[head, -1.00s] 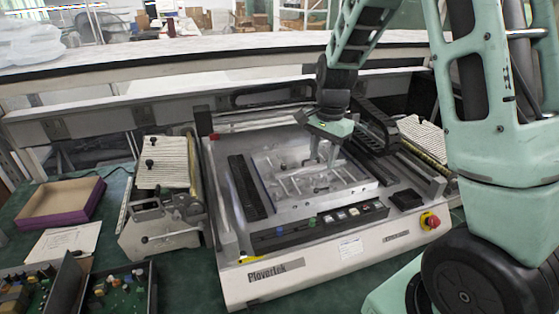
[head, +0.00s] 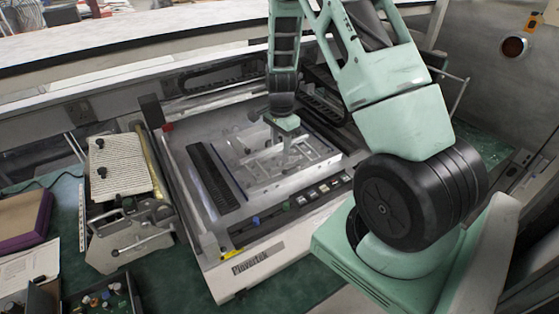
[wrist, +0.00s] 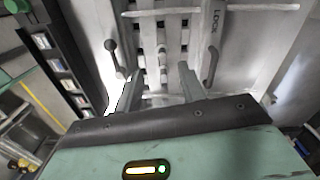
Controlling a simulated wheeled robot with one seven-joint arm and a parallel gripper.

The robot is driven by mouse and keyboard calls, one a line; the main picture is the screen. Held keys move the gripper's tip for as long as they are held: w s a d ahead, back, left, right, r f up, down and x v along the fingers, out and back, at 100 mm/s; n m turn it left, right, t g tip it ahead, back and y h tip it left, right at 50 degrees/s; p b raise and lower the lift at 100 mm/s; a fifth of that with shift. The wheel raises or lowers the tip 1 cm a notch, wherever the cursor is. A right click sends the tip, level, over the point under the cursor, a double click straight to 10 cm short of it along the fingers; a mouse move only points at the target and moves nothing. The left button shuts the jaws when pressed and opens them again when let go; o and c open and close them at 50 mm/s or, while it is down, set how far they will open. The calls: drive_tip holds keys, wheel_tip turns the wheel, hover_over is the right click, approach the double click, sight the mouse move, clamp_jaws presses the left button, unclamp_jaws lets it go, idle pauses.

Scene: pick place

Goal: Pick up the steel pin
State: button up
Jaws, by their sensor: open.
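My gripper (head: 287,155) points down over the metal work bed of the machine in the head view. Two slim grey rods with rounded ends show there, one left (wrist: 112,52) and one right (wrist: 213,62) of the fingers. I cannot tell which small part is the steel pin. My fingers hide part of the bed.
The machine (head: 260,262) has a row of buttons along its front. A ribbed fixture (head: 116,165) stands to its left, and a purple-edged box (head: 24,240) lies farther left. A rail and wall run behind the machine. Green bench (head: 150,280) shows in front.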

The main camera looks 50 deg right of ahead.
sight(280, 160)
drive_tip(key=shift+w+f+p, duration=0.15)
drive_tip(key=shift+f+p, duration=1.5)
drive_tip(key=shift+f, duration=1.85)
clamp_jaws()
